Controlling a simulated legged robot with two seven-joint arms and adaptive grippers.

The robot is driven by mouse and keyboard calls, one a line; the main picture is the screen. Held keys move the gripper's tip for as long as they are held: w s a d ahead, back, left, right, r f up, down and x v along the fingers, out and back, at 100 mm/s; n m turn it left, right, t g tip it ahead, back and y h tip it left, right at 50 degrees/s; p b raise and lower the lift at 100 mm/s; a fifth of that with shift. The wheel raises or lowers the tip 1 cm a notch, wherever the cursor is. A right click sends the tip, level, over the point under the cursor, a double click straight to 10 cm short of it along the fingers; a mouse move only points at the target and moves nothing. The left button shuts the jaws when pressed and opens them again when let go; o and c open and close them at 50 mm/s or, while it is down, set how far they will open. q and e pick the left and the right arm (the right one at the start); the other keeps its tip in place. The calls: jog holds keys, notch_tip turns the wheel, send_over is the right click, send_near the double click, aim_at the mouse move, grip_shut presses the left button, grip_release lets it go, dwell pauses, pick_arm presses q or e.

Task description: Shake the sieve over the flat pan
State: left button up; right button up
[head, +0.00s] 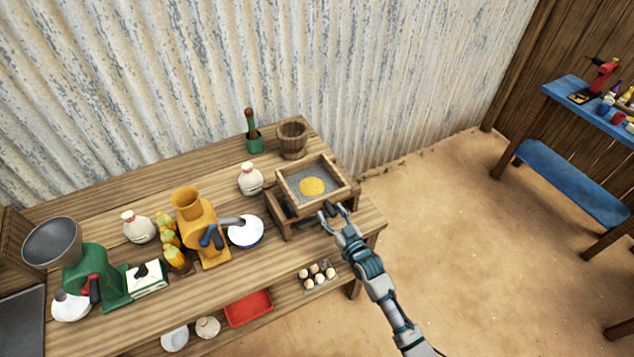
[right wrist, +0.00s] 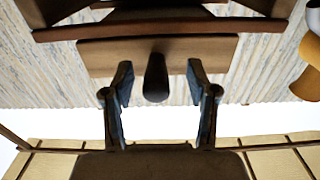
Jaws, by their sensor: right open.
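The sieve (head: 324,164) is a square wooden frame with a grey mesh and a round patch of yellow meal (head: 312,186). It sits level on a wooden box (head: 301,229) at the right end of the table. I cannot tell which thing is the flat pan; the space under the mesh is hidden. My right gripper (head: 332,212) is at the front of the sieve and box, open and empty. In the right wrist view a dark handle (right wrist: 156,78) on a wooden panel (right wrist: 205,52) stands between the open fingers, apart from both. My left gripper is out of view.
A white plate with a blue rim (head: 246,232) lies left of the sieve, beside a yellow grinder (head: 193,228). Eggs (head: 318,274) sit on a lower shelf.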

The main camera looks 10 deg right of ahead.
jog(key=p+v, duration=0.3)
jog(key=v, duration=0.4)
jog(key=shift+r, duration=0.1)
dwell(0.4)
jog(key=s+d+f+g+h, duration=0.1)
jog(key=s+d+f+g, duration=0.3)
jog(key=f, duration=0.7)
jog(key=s+f+m+g+h, duration=0.1)
jog(key=s+f+h, duration=0.1)
jog(key=s+f, duration=0.65)
jog(key=s+d+f+g+h, duration=0.1)
jog(key=s+d+f+g, duration=0.15)
jog(key=f, duration=1.15)
jog(key=s+f+g, duration=0.2)
jog(key=s+f, duration=0.3)
jog(key=s, duration=0.6)
jog(key=s+d+f+g+h, duration=0.1)
jog(key=s+f+g, duration=0.2)
jog(key=s, duration=0.9)
jog(key=s+d+f+g+h, duration=0.1)
jog(key=s+f+g, duration=0.2)
jog(key=s+f, duration=0.6)
jog(key=shift+s+d+m, duration=0.25)
jog(key=shift+s+m, duration=0.05)
jog(key=shift+s, duration=0.9)
jog(key=shift+f+g, duration=0.1)
jog(key=shift+g, duration=0.15)
